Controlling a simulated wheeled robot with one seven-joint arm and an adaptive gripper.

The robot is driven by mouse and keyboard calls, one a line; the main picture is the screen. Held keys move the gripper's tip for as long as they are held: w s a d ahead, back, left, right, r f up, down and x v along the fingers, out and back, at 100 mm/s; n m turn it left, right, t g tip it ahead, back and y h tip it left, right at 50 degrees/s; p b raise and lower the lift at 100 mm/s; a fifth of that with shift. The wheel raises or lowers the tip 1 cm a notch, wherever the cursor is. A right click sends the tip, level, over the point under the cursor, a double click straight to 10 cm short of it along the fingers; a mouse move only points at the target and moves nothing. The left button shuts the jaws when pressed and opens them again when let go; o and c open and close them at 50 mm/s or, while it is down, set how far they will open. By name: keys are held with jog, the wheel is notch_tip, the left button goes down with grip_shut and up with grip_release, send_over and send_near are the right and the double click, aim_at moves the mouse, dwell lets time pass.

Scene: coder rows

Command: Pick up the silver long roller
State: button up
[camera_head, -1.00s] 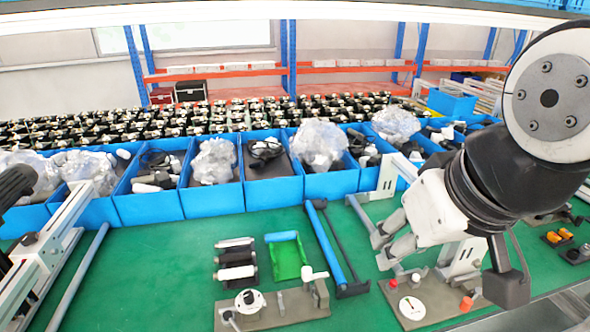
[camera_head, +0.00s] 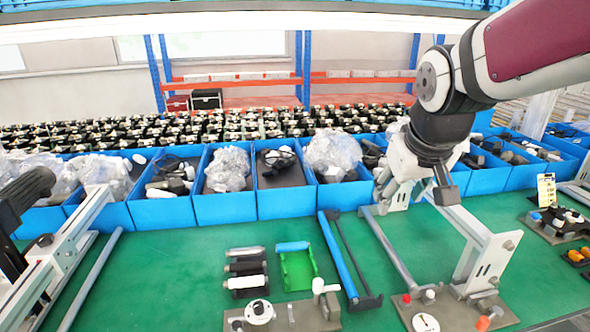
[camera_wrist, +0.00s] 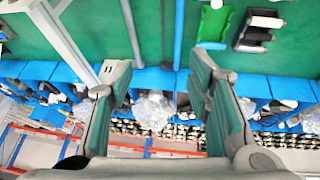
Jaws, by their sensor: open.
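The silver roller (camera_head: 245,251) lies at the far end of a short stack of rollers on the green table, left of a green tray. Black and white rollers lie in front of it. In the wrist view the silver roller (camera_wrist: 250,48) shows small at the upper right, outside the jaws. My gripper (camera_head: 385,187) is open and empty, raised in front of the blue bins, well to the right of the roller. In the wrist view my gripper (camera_wrist: 158,70) has its two fingers wide apart, with nothing between them.
The green tray (camera_head: 298,268), a blue bar (camera_head: 340,255) and a long grey bar (camera_head: 392,250) lie between the roller and my gripper's side. A white-grey bracket (camera_head: 478,250) stands at right. Blue bins (camera_head: 225,207) line the back. A fixture (camera_head: 280,315) stands in front.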

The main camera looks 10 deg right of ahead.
jog(key=w+d+f, duration=0.5)
jog(key=w+f, duration=0.1)
jog(key=w, duration=0.3)
send_near(386, 240)
jog(key=shift+n+g, duration=0.3)
jog(key=shift+w+x, duration=0.15)
jog(key=shift+x, duration=2.2)
jog(key=shift+w+x, duration=0.15)
jog(key=shift+x, duration=2.2)
jog(key=shift+a+r, duration=0.1)
jog(key=shift+r, duration=0.05)
grip_shut()
